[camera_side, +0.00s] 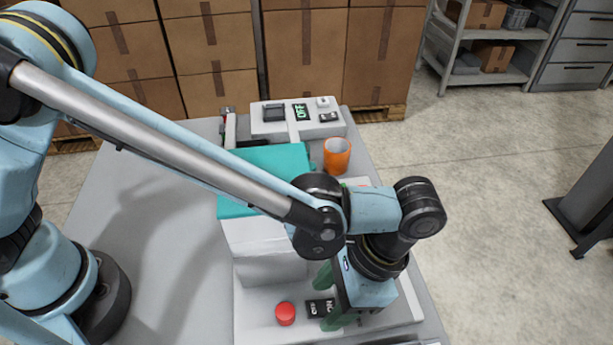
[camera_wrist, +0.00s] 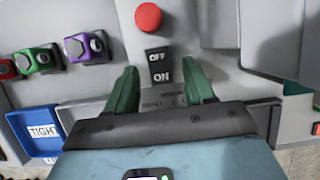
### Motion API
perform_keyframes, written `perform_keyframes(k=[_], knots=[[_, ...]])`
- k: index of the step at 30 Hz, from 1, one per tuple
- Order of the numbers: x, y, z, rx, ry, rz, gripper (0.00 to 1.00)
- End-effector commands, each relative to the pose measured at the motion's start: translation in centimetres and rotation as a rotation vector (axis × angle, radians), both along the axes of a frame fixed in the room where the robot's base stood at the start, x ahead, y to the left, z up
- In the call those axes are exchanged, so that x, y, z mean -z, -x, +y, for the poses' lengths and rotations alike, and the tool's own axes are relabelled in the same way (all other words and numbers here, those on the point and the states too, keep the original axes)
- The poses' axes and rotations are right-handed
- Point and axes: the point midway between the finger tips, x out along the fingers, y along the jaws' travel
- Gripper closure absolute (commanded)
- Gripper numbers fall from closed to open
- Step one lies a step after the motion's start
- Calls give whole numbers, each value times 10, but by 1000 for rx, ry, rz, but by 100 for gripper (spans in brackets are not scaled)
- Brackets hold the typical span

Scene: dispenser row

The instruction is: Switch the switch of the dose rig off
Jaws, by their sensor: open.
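A black rocker switch (camera_wrist: 159,66) sits on a light grey panel, marked OFF on its upper half and ON on its lower half in the wrist view. I cannot tell which half is pressed in. The switch also shows in the side view (camera_side: 318,308), beside a red round button (camera_side: 285,313), on the white machine with a teal top (camera_side: 270,160). No readable label names the dose rig. My gripper (camera_wrist: 161,78) is open, its green fingers on either side of the switch's lower end, with nothing between them. In the side view my gripper (camera_side: 327,298) partly hides the panel around the switch.
The red button (camera_wrist: 148,17) is close above the switch. Green (camera_wrist: 38,59) and purple (camera_wrist: 86,47) fittings and a blue plate marked TIGHT (camera_wrist: 42,132) lie left.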

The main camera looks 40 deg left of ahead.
Motion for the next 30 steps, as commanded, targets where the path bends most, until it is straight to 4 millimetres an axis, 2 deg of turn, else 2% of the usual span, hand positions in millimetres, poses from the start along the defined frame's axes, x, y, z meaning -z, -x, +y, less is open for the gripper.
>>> perform_keyframes(k=[5,15,30], knots=[[0,0,0,0,0,0,48],[0,0,0,0,0,0,100],[-1,2,2,0,71,-71,100]])
